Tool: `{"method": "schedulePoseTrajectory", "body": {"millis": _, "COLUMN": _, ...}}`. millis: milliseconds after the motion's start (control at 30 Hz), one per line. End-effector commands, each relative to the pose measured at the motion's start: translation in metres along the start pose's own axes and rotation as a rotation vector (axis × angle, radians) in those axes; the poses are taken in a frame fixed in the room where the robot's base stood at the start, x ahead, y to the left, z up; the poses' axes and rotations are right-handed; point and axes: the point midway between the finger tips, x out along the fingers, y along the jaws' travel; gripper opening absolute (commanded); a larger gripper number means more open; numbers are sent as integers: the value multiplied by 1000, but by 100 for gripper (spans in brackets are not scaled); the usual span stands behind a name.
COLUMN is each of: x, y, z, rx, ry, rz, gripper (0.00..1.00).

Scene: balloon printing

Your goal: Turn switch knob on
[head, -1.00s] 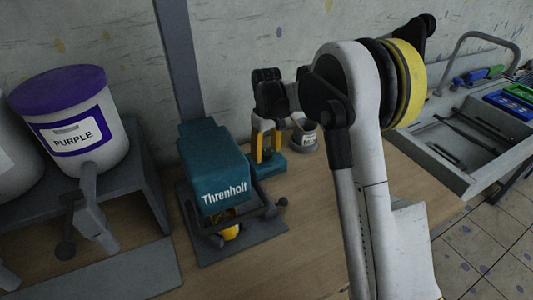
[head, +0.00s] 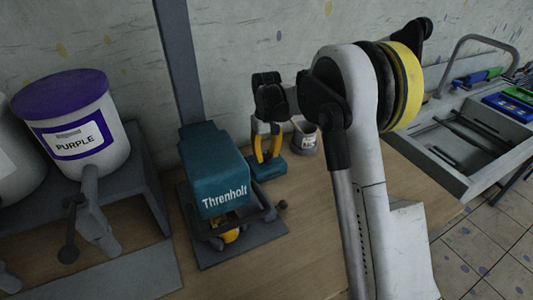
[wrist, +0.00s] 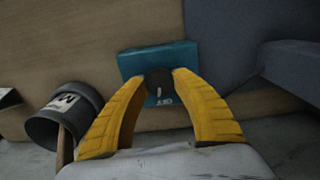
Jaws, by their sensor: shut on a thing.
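The switch is a small teal box (wrist: 184,54) with a round black knob (wrist: 159,80) that bears a short pale mark. In the wrist view, the two yellow fingers of my gripper (wrist: 160,77) are shut on the knob, one tip on each side. In the head view, the teal box (head: 268,168) stands on the table just behind the Threnholt machine. My gripper (head: 267,158) points down over it there, and the knob is hidden between the fingers.
The teal Threnholt machine (head: 215,165) stands close in front of the switch. A grey labelled cup (head: 308,139) is right beside it and also shows in the wrist view (wrist: 64,112). A purple-lidded tank (head: 75,125) is at left. A grey tool tray (head: 470,145) is at right.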

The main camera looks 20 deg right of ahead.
Motion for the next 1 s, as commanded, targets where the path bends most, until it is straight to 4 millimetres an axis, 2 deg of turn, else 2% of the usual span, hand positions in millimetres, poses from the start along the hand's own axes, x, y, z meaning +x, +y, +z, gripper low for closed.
{"method": "schedulePoseTrajectory", "body": {"millis": 600, "x": 0, "y": 1, "z": 0, "rx": 562, "ry": 0, "rz": 0, "gripper": 3}}
{"method": "schedulePoseTrajectory", "body": {"millis": 1000, "x": 0, "y": 1, "z": 0, "rx": 787, "ry": 0, "rz": 0, "gripper": 3}}
